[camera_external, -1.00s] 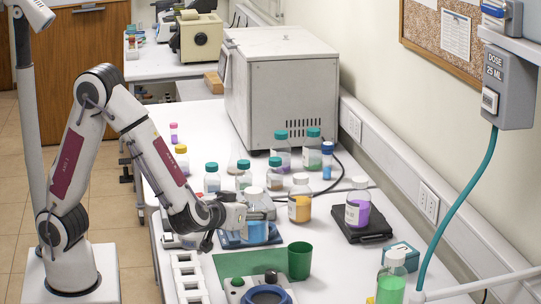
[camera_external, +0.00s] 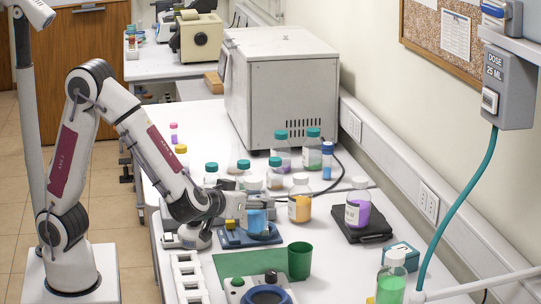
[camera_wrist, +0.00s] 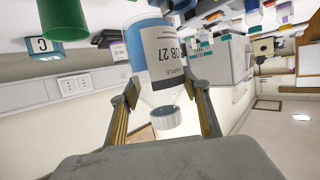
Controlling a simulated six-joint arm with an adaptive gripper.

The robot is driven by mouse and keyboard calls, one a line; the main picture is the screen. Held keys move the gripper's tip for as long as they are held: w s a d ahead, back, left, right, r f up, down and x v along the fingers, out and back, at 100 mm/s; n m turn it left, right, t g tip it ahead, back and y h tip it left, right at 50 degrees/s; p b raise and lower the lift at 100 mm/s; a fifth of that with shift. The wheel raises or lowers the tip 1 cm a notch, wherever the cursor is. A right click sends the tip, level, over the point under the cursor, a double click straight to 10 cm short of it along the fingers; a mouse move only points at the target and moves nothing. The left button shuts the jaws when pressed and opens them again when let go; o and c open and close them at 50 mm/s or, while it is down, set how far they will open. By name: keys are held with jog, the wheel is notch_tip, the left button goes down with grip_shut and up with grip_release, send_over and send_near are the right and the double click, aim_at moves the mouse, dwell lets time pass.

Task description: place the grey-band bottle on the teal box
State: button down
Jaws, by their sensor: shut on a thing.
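My gripper (camera_external: 243,205) is shut on a clear bottle of blue liquid (camera_external: 257,220) and holds it upright just above a blue platform (camera_external: 232,241). In the wrist view, my gripper (camera_wrist: 165,100) has one finger on each side of this bottle (camera_wrist: 150,45), which appears upside down. In the wrist view the teal box (camera_wrist: 45,50) shows a letter C.
A green cup (camera_external: 299,260) and green mat (camera_external: 228,265) are in front. An orange-liquid bottle (camera_external: 299,208) and a purple-liquid bottle (camera_external: 357,210) on a black plate (camera_external: 378,226) stand to the right. A green-liquid bottle (camera_external: 391,280) stands in front of the teal box. Several teal-capped bottles stand behind.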

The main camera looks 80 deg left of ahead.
jog(key=shift+w, duration=0.1)
jog(key=w+d+r+m+t+h, duration=0.1)
jog(key=w+d, duration=0.3)
jog(key=w, duration=0.7)
jog(key=w+d+r+m+t+h, duration=0.1)
jog(key=w+d+r+m+h, duration=0.1)
jog(key=w, duration=0.8)
jog(key=w+d+r+m+t+h, duration=0.1)
jog(key=w+d+r+m+h, duration=0.1)
jog(key=w+d, duration=0.4)
jog(key=shift+w+r, duration=0.55)
jog(key=shift+w, duration=2.25)
notch_tip(320, 180, down, 6)
jog(key=shift+f, duration=0.15)
jog(key=shift+f, duration=0.15)
jog(key=shift+f, duration=1.75)
jog(key=shift+f, duration=0.1)
